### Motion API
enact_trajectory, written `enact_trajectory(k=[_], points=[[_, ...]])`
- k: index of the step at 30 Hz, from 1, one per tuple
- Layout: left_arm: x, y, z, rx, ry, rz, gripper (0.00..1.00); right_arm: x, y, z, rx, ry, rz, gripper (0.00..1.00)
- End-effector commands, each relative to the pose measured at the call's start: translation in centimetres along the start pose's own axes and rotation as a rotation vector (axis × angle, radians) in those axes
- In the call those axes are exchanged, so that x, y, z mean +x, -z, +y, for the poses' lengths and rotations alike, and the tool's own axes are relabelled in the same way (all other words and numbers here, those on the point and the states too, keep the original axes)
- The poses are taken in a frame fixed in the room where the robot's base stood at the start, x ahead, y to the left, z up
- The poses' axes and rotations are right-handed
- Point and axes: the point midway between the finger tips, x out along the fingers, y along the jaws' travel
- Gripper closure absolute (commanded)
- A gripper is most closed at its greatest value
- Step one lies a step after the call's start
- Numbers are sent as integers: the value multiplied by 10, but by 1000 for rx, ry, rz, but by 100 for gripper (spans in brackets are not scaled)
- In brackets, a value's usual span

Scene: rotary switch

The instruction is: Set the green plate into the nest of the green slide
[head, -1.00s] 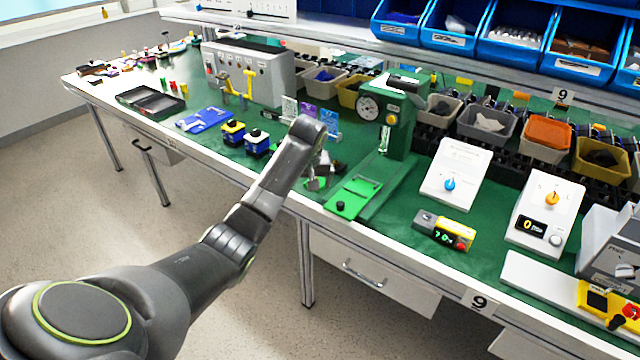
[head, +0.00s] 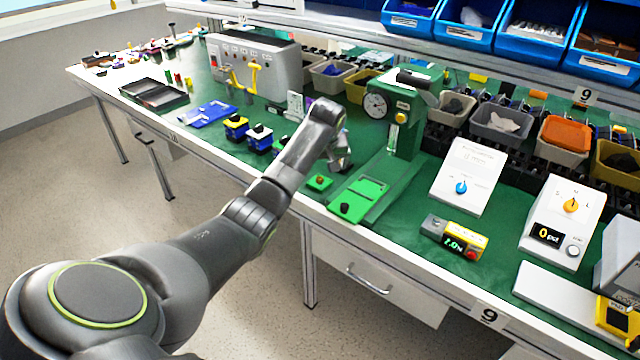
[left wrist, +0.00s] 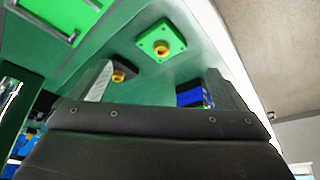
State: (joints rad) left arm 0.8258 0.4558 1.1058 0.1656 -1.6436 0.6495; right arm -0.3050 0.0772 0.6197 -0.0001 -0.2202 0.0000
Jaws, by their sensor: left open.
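The green plate (head: 318,183) is a small square with a round orange-brown knob. It lies on the bench left of the green slide (head: 372,190), apart from it, and also shows in the left wrist view (left wrist: 148,42). The slide has a black knob at its near end and a rectangular outlined area, likely the nest, which looks empty; part of it shows in the left wrist view (left wrist: 50,12). My left gripper (head: 342,166) is open and empty, above the bench just beyond the plate. In the left wrist view its fingers (left wrist: 158,82) are spread apart. My right gripper is not seen.
A green press with a gauge (head: 398,120) stands behind the slide. A dark plate with a yellow knob (left wrist: 122,72) lies near the left fingers.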

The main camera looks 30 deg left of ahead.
Motion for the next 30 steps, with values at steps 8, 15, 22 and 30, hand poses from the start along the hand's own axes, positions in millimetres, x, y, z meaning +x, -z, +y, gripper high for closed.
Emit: enact_trajectory(k=[8, 15, 22, 30], points=[[22, 0, 0, 0, 1, 0, 4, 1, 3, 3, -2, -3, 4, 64], [43, 1, -2, -1, 2, -3, 4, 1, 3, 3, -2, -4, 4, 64], [67, 2, -2, 0, 0, -1, 4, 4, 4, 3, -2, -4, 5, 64], [73, 2, -2, 0, 0, 0, 4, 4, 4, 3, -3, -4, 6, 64]])
